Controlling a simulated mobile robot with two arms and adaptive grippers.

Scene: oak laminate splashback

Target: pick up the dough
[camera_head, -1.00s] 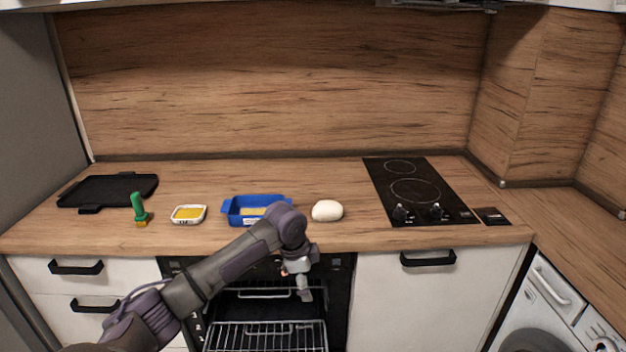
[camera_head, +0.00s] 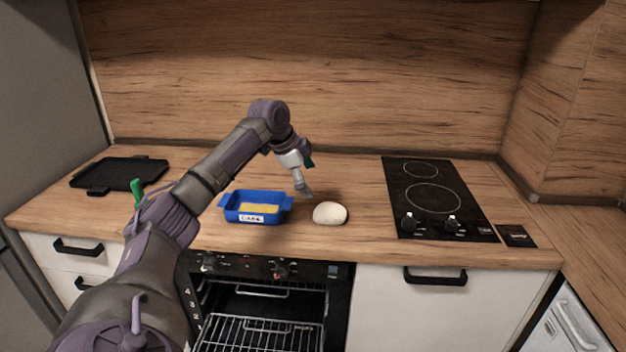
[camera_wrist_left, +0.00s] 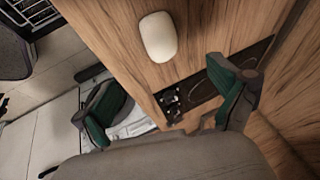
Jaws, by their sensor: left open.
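The dough (camera_head: 330,213) is a pale, rounded lump on the wooden counter, between the blue dish and the hob. In the left wrist view the dough (camera_wrist_left: 158,37) lies on the counter near the top middle, beyond the fingertips. My left gripper (camera_head: 305,190) is above the counter, just left of and behind the dough, pointing down. In the left wrist view its two green-padded fingers (camera_wrist_left: 170,112) are spread wide with nothing between them. The gripper is apart from the dough. My right gripper is not in view.
A blue dish (camera_head: 228,213) with yellow contents stands left of the dough. A black hob (camera_head: 398,190) lies to the right. A black tray (camera_head: 120,173) is at the far left. A green handle (camera_head: 137,190) shows behind my arm. Below, the oven (camera_head: 262,335) stands open.

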